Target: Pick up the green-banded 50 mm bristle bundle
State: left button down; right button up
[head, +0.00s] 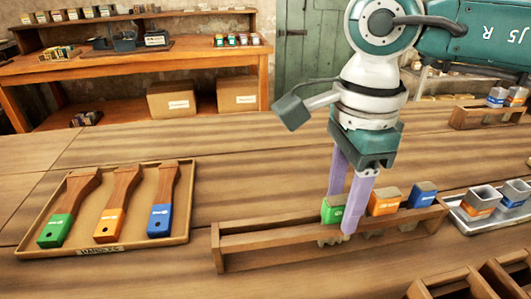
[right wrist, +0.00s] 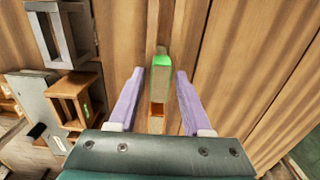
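The green-banded bristle bundle (head: 332,210) stands at the left of a row in a wooden rack (head: 290,243), bristles hanging down. An orange-banded bundle (head: 384,202) and a blue-banded bundle (head: 422,196) stand to its right. My right gripper (head: 342,208) points down at the green-banded bundle, one finger on the near side and partly covering it. In the right wrist view, the green-banded bundle (right wrist: 161,66) shows between the spread fingers of my right gripper (right wrist: 160,73), with a gap on each side. My left gripper is not in view.
A tray of handles (head: 185,240) with green, orange and blue ends lies at the left. Metal ferrules (head: 482,200) stand on a tray at the right. Another wooden rack (head: 445,291) is at the front right. The table behind the handle tray is clear.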

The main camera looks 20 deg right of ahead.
grip_shut()
dwell(0.5)
